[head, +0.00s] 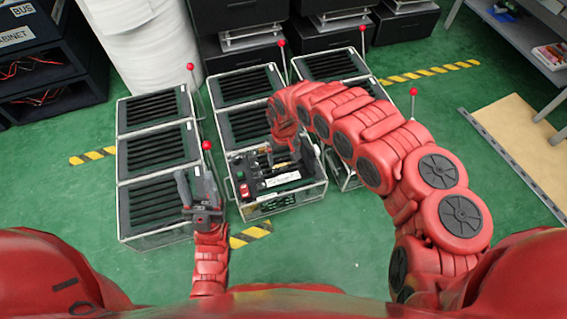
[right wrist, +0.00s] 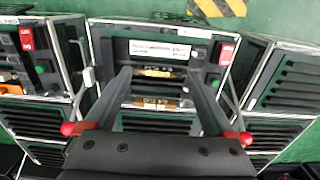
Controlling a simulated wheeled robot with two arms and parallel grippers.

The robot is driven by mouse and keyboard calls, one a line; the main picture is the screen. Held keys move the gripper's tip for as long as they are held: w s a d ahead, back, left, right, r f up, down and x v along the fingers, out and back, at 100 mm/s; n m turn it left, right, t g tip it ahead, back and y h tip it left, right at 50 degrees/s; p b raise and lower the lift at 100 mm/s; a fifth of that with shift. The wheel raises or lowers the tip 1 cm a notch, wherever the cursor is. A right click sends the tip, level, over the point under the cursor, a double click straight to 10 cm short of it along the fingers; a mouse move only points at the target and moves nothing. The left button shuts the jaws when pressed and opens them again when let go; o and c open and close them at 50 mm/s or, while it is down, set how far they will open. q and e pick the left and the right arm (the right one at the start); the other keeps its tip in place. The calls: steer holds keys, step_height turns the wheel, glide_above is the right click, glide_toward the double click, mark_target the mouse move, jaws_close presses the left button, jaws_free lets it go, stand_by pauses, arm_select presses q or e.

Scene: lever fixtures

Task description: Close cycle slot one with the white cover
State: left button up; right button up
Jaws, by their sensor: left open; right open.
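The middle fixture's front slot (head: 275,185) is uncovered and shows its inner parts, a white label, a red switch and a green button. The right wrist view shows this open slot too (right wrist: 160,47). My right gripper (head: 290,150) is over it, open, with its fingers (right wrist: 158,75) spread and nothing visible between them. My left gripper (head: 197,180) is open by the left fixture's front slotted cover (head: 150,205), just short of a red-knobbed lever (head: 207,145); I cannot tell whether they touch. Dark slotted covers in pale frames close the middle fixture's rear slots (head: 245,86). I cannot single out a white cover.
Other red-knobbed levers (head: 190,67) (head: 413,92) stand between and beside the fixtures. My right arm hides much of the right fixture (head: 325,65); the right wrist view shows an open slot there (right wrist: 40,65). Green floor is free in front.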

step_height(320, 180, up, 6)
steer(key=p, duration=0.2)
steer(key=shift+r, duration=0.25)
